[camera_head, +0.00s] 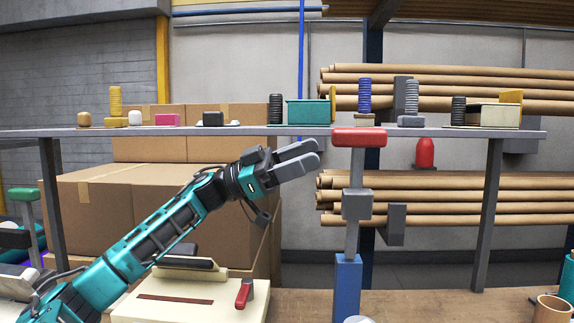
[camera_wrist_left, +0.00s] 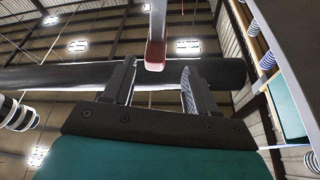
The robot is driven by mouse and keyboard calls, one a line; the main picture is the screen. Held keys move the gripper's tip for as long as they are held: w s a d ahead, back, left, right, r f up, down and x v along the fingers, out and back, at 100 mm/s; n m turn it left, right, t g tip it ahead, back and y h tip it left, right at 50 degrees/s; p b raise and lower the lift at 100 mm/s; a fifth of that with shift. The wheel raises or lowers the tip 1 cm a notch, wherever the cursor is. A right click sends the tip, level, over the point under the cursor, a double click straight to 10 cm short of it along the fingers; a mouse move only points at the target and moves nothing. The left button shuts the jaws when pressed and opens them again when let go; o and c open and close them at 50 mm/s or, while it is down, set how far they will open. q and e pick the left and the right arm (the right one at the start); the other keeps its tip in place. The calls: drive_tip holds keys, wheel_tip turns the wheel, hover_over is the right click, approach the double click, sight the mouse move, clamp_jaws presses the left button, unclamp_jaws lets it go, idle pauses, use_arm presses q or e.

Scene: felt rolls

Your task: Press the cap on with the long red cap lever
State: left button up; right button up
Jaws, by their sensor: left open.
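The long red cap lever (camera_head: 359,137) has a red crossbar handle on a grey upright post with a grey block, above a blue base (camera_head: 347,285). My left gripper (camera_head: 317,155) is open and empty, just left of the red handle and slightly below its height, fingers pointing right. In the left wrist view the red handle end (camera_wrist_left: 155,55) appears between and beyond the two fingertips (camera_wrist_left: 158,68), with no contact visible. The cap and what it sits on cannot be made out. My right gripper is not in view.
A grey shelf rail (camera_head: 350,131) with several small items crosses just behind the handle. A cream machine (camera_head: 180,308) with a short red lever (camera_head: 244,294) stands below my left arm. Cardboard boxes (camera_head: 155,205) and brown rolls (camera_head: 440,190) are behind. A brown cup (camera_head: 552,309) stands lower right.

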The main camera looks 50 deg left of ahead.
use_arm(q)
drive_tip(key=shift+v, duration=1.45)
